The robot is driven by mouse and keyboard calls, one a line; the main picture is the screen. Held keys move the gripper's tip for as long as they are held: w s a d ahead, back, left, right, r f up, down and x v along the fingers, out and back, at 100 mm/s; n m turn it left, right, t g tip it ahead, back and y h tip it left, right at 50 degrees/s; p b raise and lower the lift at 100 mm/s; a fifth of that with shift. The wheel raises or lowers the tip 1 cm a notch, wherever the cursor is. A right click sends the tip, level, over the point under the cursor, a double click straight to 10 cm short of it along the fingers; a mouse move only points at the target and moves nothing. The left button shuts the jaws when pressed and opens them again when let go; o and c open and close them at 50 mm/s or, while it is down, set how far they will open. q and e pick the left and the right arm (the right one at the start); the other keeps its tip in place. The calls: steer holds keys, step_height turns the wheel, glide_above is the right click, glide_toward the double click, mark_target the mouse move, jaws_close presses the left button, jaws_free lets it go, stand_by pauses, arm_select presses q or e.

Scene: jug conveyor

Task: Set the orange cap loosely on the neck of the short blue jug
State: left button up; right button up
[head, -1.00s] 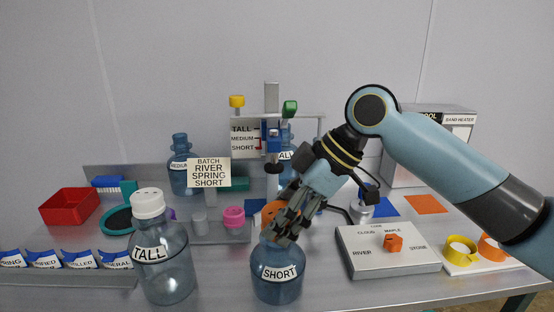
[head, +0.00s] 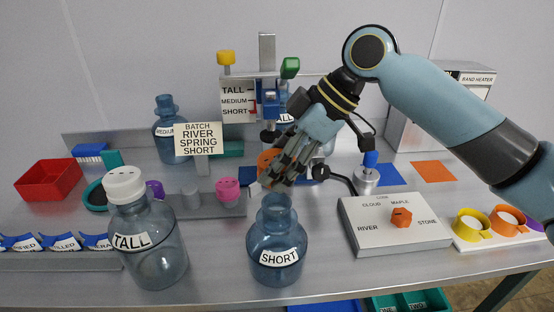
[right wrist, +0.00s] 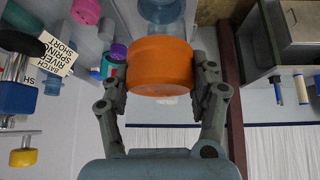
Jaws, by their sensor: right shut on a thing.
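The short blue jug (head: 276,250) stands upright at the front middle of the table, labelled SHORT, with its neck bare. My right gripper (head: 280,172) is above and just behind the neck in the head view. It is shut on the orange cap (head: 266,160), which shows partly behind the fingers. The right wrist view shows the orange cap (right wrist: 160,66) clamped between both fingers. The cap is apart from the neck. My left gripper is not in view.
The tall jug (head: 146,240) with a white cap stands left of the short jug. A dial box (head: 395,235) lies to the right, with yellow and orange rings (head: 468,222) beyond it. A red bin (head: 48,180) is at the far left.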

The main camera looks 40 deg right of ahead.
mark_target(271, 201)
steer(key=shift+s+f+b, duration=0.1)
steer(key=shift+f+b, duration=0.25)
steer(key=shift+f, duration=0.2)
steer(key=shift+f+b, duration=0.3)
steer(key=shift+f, duration=0.15)
steer(key=shift+f+b, duration=0.55)
steer(key=shift+f, duration=0.4)
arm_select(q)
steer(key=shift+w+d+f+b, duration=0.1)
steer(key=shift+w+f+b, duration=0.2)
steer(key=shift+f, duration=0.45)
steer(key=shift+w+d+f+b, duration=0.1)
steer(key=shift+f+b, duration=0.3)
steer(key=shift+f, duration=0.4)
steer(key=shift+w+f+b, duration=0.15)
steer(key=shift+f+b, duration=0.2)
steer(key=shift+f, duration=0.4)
arm_select(e)
steer(key=shift+f, duration=1.95)
steer(key=o, duration=1.1)
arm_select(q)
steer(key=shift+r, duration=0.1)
arm_select(e)
steer(key=shift+r, duration=0.15)
